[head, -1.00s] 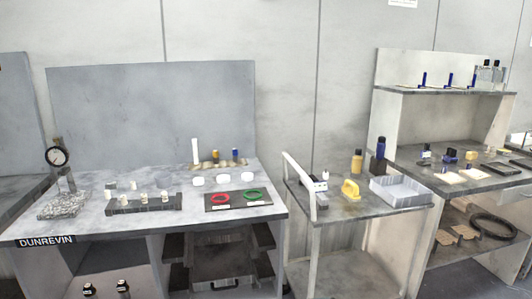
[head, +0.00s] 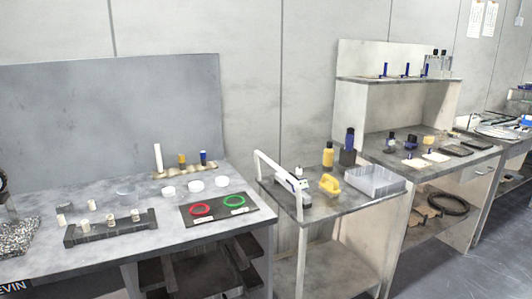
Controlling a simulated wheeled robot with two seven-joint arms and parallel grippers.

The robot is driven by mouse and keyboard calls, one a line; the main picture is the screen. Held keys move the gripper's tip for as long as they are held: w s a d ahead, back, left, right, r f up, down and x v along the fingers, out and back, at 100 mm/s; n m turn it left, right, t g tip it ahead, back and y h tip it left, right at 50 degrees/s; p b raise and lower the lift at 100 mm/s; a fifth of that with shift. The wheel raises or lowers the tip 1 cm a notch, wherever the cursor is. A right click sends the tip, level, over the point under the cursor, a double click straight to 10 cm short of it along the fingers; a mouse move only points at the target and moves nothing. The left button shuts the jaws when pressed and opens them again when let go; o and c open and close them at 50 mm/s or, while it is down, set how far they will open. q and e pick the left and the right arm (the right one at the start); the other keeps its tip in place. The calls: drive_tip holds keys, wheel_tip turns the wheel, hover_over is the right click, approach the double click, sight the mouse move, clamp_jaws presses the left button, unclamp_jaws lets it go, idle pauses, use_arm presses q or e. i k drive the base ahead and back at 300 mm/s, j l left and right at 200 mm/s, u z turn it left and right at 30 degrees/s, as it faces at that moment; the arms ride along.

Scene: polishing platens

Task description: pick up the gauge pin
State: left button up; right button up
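No piece in the head view can be told for certain as the gauge pin. Several small pale cylinders stand in or beside a dark slotted block (head: 110,231) on the left bench. A tall white cylinder (head: 157,158) stands upright at the back of that bench. Three slim blue upright pieces, one of them a blue piece (head: 407,69), stand on the upper shelf at the right. Neither of my grippers is in view.
The left bench (head: 200,252) also holds white discs (head: 195,185) and a dark mat (head: 240,214) with red and green rings. A cart (head: 315,207) carries a grey bin (head: 375,181) and a yellow item (head: 330,184). Open floor (head: 480,255) shows at lower right.

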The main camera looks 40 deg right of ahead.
sight(203, 154)
drive_tip(key=i+z, duration=0.15)
drive_tip(key=z, duration=0.25)
drive_tip(key=i+z, duration=0.1)
drive_tip(key=z, duration=0.3)
drive_tip(key=i+j+z, duration=0.1)
drive_tip(key=z, duration=0.3)
drive_tip(key=i+j+z, duration=0.1)
drive_tip(key=z, duration=0.3)
drive_tip(key=i+j+z, duration=0.2)
drive_tip(key=z, duration=0.15)
drive_tip(key=i+j+z, duration=0.2)
drive_tip(key=z, duration=0.15)
drive_tip(key=j, duration=0.1)
